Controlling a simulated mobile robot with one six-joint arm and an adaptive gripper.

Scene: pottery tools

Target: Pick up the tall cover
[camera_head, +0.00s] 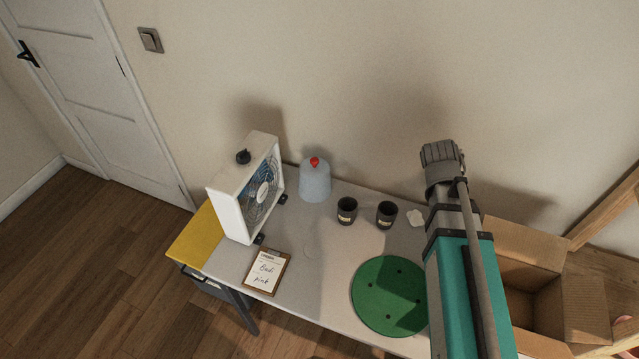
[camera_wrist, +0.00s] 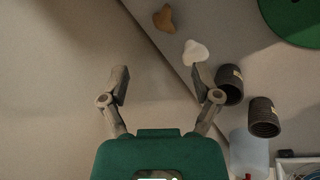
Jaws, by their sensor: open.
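The tall cover (camera_head: 315,184) is a pale blue-grey dome with a red knob on top. It stands upright at the table's back edge, beside the fan. In the wrist view the cover (camera_wrist: 248,151) is at the lower right, cut by the frame edge. My gripper (camera_wrist: 158,84) is open and empty, with its two fingers spread wide apart. The cover lies outside the fingers, well to their right in that view. In the head view my arm is at the right, far from the cover, and the fingers cannot be made out.
A white box fan (camera_head: 230,206) stands close left of the cover. Two dark cups (camera_head: 347,211) (camera_head: 386,215) and a white lump (camera_head: 416,217) are to its right. A green disc (camera_head: 390,296), a clipboard (camera_head: 267,272) and an open cardboard box (camera_head: 541,290) lie nearer.

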